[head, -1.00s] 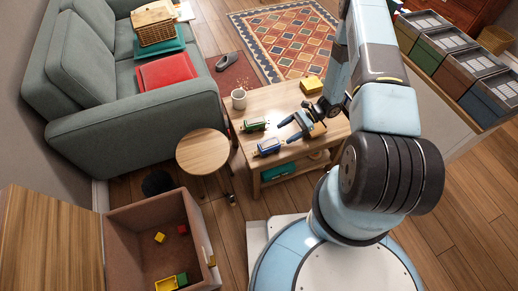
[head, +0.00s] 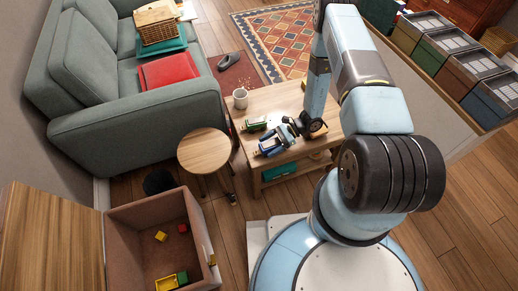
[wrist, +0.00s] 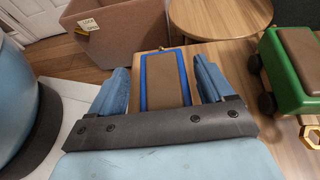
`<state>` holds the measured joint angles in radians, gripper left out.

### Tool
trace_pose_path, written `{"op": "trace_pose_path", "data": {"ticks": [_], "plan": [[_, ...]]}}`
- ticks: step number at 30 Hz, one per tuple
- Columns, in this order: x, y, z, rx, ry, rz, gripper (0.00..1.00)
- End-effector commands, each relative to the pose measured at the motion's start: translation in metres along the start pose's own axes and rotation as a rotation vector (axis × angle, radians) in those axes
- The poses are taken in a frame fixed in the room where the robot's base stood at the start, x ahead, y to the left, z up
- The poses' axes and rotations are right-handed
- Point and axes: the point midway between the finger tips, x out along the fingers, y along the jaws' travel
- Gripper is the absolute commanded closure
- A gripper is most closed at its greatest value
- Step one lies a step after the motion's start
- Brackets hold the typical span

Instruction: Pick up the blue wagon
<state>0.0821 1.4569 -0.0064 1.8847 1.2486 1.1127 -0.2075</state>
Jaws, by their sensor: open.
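The blue wagon (wrist: 166,80), with a brown inset top, lies between the two blue fingers of my gripper (wrist: 161,68) in the wrist view. The fingers are spread, one on each side of it, with gaps showing. In the head view the wagon (head: 267,152) is near the front left edge of the low wooden table (head: 262,105), partly hidden by my gripper (head: 273,142). Whether the fingers touch the wagon cannot be told.
A green wagon (wrist: 290,72) stands just right of my gripper in the wrist view. A round stool (head: 203,150) and an open toy chest (head: 145,225) are to the left.

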Motion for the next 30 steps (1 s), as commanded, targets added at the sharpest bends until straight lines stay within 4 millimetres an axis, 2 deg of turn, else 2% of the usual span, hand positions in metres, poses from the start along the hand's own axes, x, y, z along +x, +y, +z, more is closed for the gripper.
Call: {"op": "trace_pose_path", "data": {"ticks": [6,24,30], "plan": [[-0.0001,0.0,-0.0001,0.0,0.0,-0.001,0.21],[-0.0005,-0.0001,-0.0003,0.0,0.0,-0.001,0.78],[-0.0005,-0.0001,-0.0001,0.0,0.0,-0.001,0.78]]}}
